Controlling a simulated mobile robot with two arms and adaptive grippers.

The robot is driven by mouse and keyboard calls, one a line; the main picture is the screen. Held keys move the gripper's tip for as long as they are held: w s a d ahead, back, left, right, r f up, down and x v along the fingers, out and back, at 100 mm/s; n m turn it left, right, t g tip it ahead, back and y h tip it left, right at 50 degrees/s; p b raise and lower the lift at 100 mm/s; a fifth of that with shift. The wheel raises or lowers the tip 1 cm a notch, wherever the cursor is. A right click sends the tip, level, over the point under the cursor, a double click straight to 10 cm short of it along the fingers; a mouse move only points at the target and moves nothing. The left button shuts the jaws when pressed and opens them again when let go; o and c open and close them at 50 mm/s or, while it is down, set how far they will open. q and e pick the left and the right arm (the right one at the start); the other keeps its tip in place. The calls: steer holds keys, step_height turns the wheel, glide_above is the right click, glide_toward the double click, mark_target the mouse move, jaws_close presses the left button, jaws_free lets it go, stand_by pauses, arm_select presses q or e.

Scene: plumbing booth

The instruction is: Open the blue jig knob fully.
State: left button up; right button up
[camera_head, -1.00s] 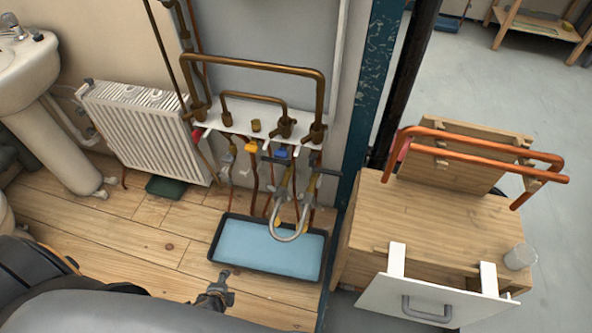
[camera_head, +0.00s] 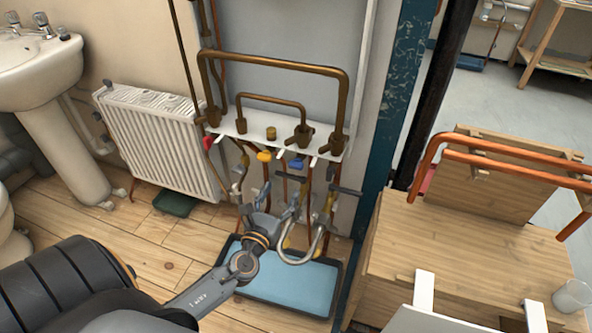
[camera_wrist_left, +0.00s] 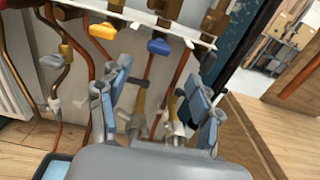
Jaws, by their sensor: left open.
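The blue jig knob (camera_head: 296,163) sits on the pipe just below the white manifold shelf (camera_head: 328,150). It also shows in the left wrist view (camera_wrist_left: 159,47), high and between my fingers as seen there. My left gripper (camera_head: 279,208) is open and empty, below the knob and apart from it in the head view. In the left wrist view its two fingers (camera_wrist_left: 160,88) are spread wide and point up toward the shelf. My right gripper is not in view.
A yellow knob (camera_head: 264,156) is left of the blue one, and a red one (camera_head: 208,143) is further left. A grey U-shaped pipe (camera_head: 298,260) hangs close to my left gripper over the blue-lined tray (camera_head: 285,290). A wooden bench (camera_head: 450,235) stands at right.

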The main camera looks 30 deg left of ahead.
mark_target(294, 167)
arm_select(q)
steer(key=x, duration=1)
steer(key=shift+w+a, duration=0.15)
steer(key=shift+w, duration=0.1)
steer(key=c, duration=1.1)
steer(key=shift+b, duration=0.3)
steer(key=shift+c, duration=0.2)
